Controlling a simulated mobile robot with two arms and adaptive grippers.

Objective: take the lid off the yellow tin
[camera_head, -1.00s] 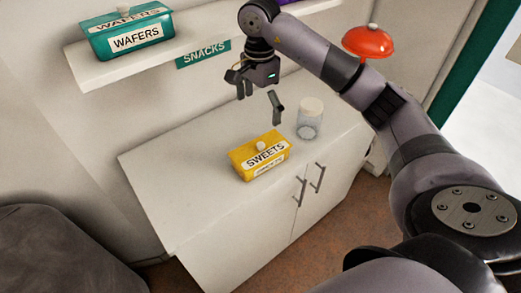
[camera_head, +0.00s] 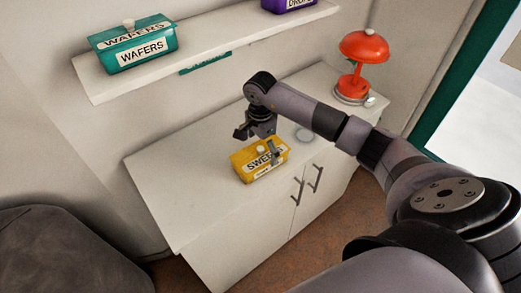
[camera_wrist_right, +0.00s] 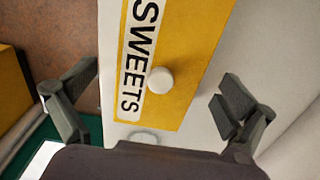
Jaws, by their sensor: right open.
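The yellow tin (camera_head: 250,171), labelled SWEETS, stands on the white cabinet top with its lid on. The lid's pale round knob (camera_head: 262,149) shows in the head view, and the knob also shows in the right wrist view (camera_wrist_right: 160,80). My right gripper (camera_head: 257,143) is low over the tin, pointing down. In the right wrist view the gripper (camera_wrist_right: 155,97) is open, one finger on each side of the knob and clear of it. It holds nothing. My left gripper is in neither view.
A red lamp (camera_head: 364,47) stands at the cabinet's far right. A teal WAFERS tin (camera_head: 135,55) and a purple tin (camera_head: 290,4) sit on the wall shelf (camera_head: 210,54). The left cabinet top is clear.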

